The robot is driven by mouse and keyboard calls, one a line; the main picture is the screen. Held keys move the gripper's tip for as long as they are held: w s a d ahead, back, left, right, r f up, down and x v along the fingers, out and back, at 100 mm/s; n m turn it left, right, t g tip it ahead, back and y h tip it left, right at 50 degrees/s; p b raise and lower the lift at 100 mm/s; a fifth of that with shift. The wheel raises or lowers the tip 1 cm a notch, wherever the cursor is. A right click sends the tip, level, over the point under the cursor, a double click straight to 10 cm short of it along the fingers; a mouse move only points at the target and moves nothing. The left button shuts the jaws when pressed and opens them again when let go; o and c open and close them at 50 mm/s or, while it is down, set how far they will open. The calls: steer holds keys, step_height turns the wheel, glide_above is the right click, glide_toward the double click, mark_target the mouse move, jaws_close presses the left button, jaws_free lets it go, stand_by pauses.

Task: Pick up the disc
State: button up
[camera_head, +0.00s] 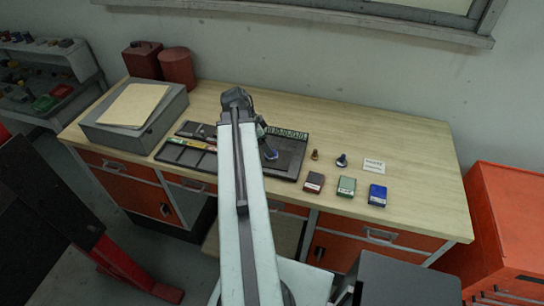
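A small blue-grey rounded piece (271,154), which may be the disc, shows at the dark tray (292,160) in the middle of the workbench. It is too small to identify surely, and I cannot tell whether it touches the tray. My gripper (263,134) is just above and left of this piece, beyond the end of my pale arm. The arm hides part of the gripper and the tray's left side. The fingers are too small and dark to show whether they are open or shut, or whether they touch the piece.
Dark red, green and blue small boxes (346,187) stand along the front edge. A brass piece (315,155), a dark fitting (342,160) and a white card (374,166) lie behind them. A grey case (150,125) is at left. The bench's right side is clear.

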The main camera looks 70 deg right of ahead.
steer(key=b+x, duration=0.3)
steer(key=x, duration=0.1)
steer(key=b+x, duration=0.2)
steer(key=x, duration=0.1)
steer(key=shift+w+f+b, duration=0.1)
steer(key=shift+w+b, duration=0.2)
steer(key=shift+r, duration=0.2)
jaws_close()
